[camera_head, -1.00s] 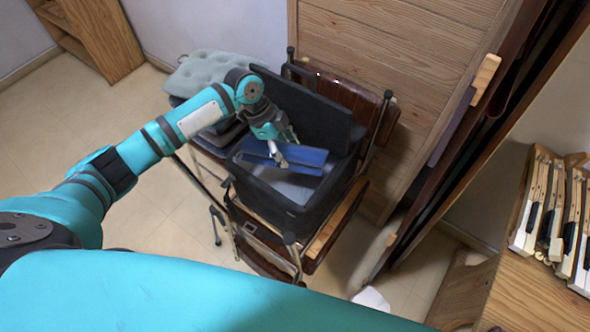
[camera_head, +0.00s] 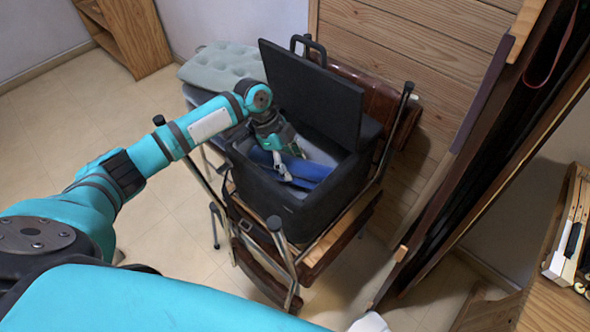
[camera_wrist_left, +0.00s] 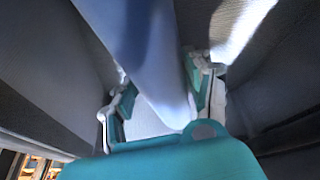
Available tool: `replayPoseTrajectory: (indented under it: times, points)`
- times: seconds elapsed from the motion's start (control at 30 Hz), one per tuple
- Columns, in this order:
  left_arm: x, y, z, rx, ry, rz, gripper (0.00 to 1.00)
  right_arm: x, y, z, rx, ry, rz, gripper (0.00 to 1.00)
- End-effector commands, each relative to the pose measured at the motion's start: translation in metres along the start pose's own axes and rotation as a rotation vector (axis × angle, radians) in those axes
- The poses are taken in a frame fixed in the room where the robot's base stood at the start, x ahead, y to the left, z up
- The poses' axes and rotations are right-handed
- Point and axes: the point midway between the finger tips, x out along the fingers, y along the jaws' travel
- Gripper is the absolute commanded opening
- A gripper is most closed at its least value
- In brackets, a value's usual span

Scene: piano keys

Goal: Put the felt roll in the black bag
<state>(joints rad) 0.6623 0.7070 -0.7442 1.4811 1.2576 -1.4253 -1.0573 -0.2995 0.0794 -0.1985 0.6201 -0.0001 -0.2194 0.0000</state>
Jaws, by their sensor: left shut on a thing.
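The black bag (camera_head: 268,198) is a boxy open case with its lid (camera_head: 318,95) raised at the back, standing on a chair. The felt roll (camera_head: 312,170) is blue and lies inside the bag's opening, below the rim. My left gripper (camera_head: 283,170) reaches down into the bag and is shut on the roll near its left part. In the left wrist view the roll (camera_wrist_left: 140,55) runs between the two fingers (camera_wrist_left: 160,105), with the bag's dark walls on both sides. My right gripper is not in view.
The bag rests on a brown chair (camera_head: 340,228) with metal legs. A grey tufted cushion (camera_head: 220,65) is behind left. A wooden panel (camera_head: 410,70) stands behind. Piano keys (camera_head: 570,235) are at the far right. Open tiled floor lies left.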

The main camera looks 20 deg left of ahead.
Motion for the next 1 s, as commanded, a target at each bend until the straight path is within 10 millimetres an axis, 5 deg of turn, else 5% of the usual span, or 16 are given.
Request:
replayPoseTrajectory:
  times: [0.7,0.73,0.9,1.0]
  points:
    - [0.009,0.0,0.004,0.0,0.001,0.0,0.15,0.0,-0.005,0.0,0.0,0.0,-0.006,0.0]
    - [0.01,0.0,0.004,0.0,0.0,0.0,0.56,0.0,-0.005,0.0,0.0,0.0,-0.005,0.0]
    - [0.009,0.0,0.004,0.0,0.0,0.0,0.75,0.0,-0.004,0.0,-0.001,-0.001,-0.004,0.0]
    - [0.009,0.0,0.004,0.0,0.0,0.0,0.75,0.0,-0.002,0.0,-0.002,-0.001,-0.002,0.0]
